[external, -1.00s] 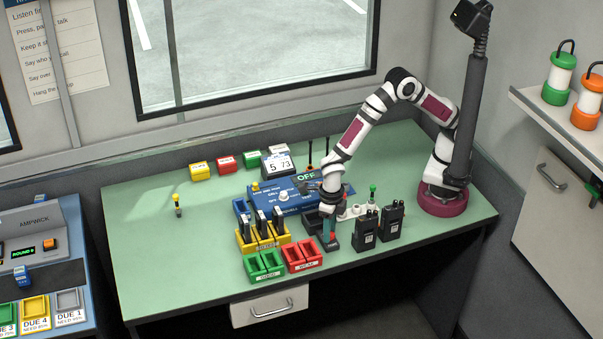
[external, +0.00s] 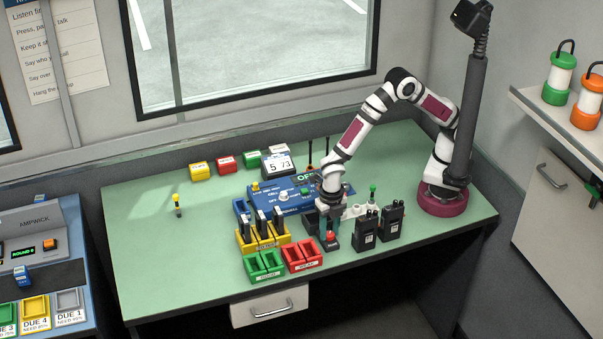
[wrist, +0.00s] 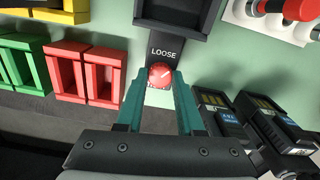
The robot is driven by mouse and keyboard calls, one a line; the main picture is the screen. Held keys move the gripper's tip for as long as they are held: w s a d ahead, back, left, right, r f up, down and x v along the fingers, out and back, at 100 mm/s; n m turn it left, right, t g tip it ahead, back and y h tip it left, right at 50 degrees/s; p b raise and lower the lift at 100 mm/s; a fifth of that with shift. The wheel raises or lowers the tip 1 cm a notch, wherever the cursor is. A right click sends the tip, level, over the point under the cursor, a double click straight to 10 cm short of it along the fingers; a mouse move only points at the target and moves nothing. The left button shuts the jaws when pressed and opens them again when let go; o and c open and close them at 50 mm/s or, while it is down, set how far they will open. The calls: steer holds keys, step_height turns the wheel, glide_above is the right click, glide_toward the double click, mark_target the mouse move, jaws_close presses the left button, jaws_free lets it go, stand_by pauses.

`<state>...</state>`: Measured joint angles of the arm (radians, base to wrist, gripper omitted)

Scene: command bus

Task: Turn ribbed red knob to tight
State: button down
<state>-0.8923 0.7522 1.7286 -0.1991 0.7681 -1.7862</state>
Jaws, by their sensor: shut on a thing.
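The red knob (wrist: 160,75) sits on a dark base plate (wrist: 163,35) between my teal fingertips. The word LOOSE is printed on the plate above it in the wrist view. Lettering just below the knob is mostly hidden. A pale pointer mark on the knob seems to slant toward the upper right. My gripper (wrist: 160,78) is shut on the knob, one finger on each side. In the external view the knob (external: 331,234) shows as a small red spot at the front of the desk, with my gripper (external: 329,232) reaching down around it.
Red trays (external: 303,257) and green trays (external: 265,265) stand left of the knob. Two black radios (external: 366,232) stand close on its right. A dark open box (wrist: 178,14) lies just behind it. A blue console (external: 265,197) is farther back. The desk's left side is mostly clear.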

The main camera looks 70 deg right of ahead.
steer(key=m, duration=1.3)
steer(key=shift+m, duration=0.4)
steer(key=m, duration=1.3)
steer(key=shift+m, duration=0.3)
steer(key=c, duration=0.5)
jaws_free()
